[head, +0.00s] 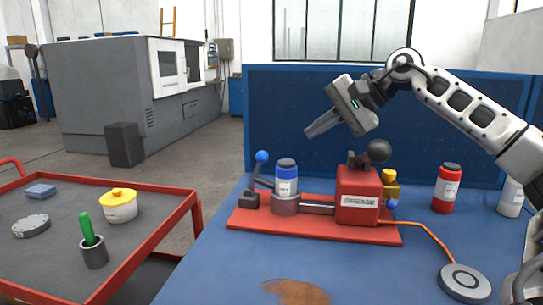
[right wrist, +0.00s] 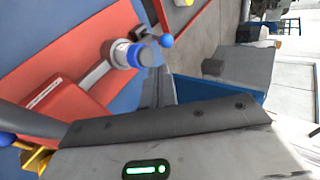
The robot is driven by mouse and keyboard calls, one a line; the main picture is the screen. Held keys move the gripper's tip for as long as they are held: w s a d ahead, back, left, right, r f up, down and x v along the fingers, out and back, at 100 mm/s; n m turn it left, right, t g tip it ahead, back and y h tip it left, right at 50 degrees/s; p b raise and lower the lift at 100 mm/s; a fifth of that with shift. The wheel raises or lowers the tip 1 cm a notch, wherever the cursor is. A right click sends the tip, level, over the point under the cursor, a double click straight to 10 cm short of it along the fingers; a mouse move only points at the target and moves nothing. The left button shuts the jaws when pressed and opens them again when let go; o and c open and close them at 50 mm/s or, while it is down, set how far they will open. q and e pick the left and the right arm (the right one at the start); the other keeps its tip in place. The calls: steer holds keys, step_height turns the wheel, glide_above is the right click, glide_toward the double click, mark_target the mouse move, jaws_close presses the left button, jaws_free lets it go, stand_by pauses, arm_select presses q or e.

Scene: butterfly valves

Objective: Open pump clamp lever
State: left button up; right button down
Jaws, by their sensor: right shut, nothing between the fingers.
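The pump's red base plate (head: 260,222) lies on the blue bench with a red pump body (head: 357,196) on its right part. At its left, a grey lever with a blue ball knob (head: 262,156) rises from a dark block, left of a white bottle with a blue cap (head: 287,171) standing in a grey ring holder (head: 286,204). The right wrist view shows the knob (right wrist: 167,40) and bottle (right wrist: 137,55) close beside the fingers in the picture. My right gripper (head: 309,132) is shut and empty, in the air above the bottle, apart from the lever. My left gripper is out of view.
A red bottle (head: 446,190), a white bottle (head: 511,198) and a grey disc (head: 465,281) on an orange cable stand right on the bench. A blue panel (head: 290,110) closes the back. A red-framed cart (head: 150,245) with several items stands left.

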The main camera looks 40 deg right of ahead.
mark_target(281, 162)
steer(key=p+x, duration=0.2)
steer(key=x, duration=0.6)
steer(key=shift+w+a+f+p, duration=0.1)
steer(key=shift+w+a+p, duration=0.05)
steer(key=shift+p, duration=0.2)
steer(key=shift+x, duration=0.75)
